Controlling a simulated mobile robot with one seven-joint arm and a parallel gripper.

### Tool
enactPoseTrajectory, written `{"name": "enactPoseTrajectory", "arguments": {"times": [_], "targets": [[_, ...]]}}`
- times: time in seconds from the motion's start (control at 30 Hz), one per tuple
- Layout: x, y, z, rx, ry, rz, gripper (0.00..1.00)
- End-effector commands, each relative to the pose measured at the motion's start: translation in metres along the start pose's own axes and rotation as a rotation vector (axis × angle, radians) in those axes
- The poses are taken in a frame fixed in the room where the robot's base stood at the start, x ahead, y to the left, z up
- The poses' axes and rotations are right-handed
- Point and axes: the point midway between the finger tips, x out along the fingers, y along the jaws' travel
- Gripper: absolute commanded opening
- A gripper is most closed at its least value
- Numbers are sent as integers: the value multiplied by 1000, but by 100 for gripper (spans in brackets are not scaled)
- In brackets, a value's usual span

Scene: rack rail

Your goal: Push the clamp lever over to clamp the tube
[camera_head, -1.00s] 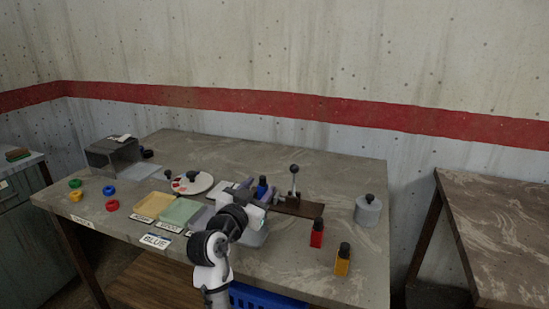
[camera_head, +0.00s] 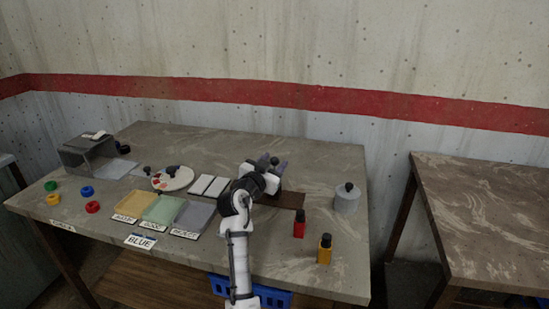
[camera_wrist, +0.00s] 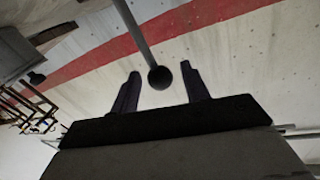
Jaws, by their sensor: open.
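The clamp lever shows in the wrist view as a grey rod with a dark ball knob (camera_wrist: 160,77). My gripper (camera_wrist: 160,88) is open, one finger on each side of the knob, and I cannot tell whether either finger touches it. In the head view my gripper (camera_head: 272,163) is over the brown clamp base (camera_head: 289,200), fingers pointing away. There it hides the lever. The tube cannot be made out; the blue bottle seen earlier is hidden behind my arm.
A red bottle (camera_head: 299,224), a yellow bottle (camera_head: 325,250) and a grey lidded pot (camera_head: 346,199) stand to the right. The back of the table is clear.

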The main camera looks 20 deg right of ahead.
Motion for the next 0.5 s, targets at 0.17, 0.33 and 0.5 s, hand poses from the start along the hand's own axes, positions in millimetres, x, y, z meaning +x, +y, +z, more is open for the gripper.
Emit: {"name": "enactPoseTrajectory", "arguments": {"times": [0.17, 0.33, 0.5], "targets": [[10, 0, 0, -1, 0, -1, 46], [11, 0, 0, 0, 1, -1, 46], [11, 0, 0, -1, 0, -1, 37]]}}
